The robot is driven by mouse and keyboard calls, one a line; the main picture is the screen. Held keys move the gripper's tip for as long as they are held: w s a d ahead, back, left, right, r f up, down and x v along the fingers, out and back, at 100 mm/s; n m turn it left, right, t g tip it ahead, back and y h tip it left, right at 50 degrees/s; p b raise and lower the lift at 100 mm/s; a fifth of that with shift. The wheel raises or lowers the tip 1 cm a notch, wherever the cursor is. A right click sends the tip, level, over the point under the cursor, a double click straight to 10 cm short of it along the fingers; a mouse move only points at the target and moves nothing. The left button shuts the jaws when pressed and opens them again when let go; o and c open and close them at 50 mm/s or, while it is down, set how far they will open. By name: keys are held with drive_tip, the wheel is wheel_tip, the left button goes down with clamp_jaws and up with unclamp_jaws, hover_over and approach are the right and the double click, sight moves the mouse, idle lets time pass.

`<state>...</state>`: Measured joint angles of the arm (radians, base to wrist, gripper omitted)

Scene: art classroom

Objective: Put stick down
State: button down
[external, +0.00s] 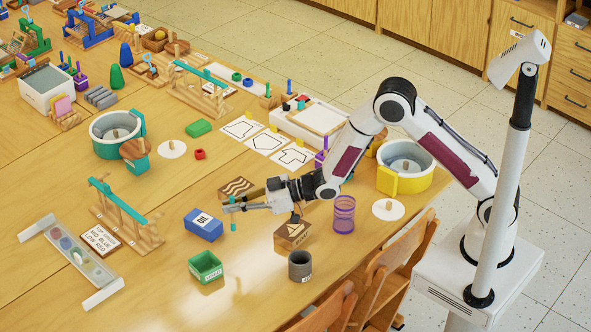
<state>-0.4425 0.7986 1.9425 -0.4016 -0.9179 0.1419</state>
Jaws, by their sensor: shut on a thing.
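My gripper (236,207) reaches left from my arm over the wooden table (150,285). It is shut on a small stick (233,226), whose thin green lower end shows below the fingertips. The rest of the stick is mostly hidden by the fingers. The stick looks roughly upright. I cannot tell whether its lower end touches the table. A blue box (203,226) is just left of the fingertips, and an open green box (205,267) is nearer the camera.
A brown box (292,235), a grey cup (300,265) and a purple holder (344,214) stand to the right, near chairs (385,270) at the table edge. A wave-marked block (236,187) lies behind my gripper. A teal-topped wooden rack (125,222) stands left. Bare table lies between rack and blue box.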

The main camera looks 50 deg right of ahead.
drive_tip(key=shift+w+a+r, duration=0.1)
drive_tip(key=shift+w+a, duration=0.35)
drive_tip(key=shift+a, duration=0.2)
wheel_tip(320, 180, down, 6)
idle(0.6)
drive_tip(key=shift+f, duration=0.2)
drive_tip(key=shift+f, duration=1.8)
drive_tip(key=shift+f, duration=0.1)
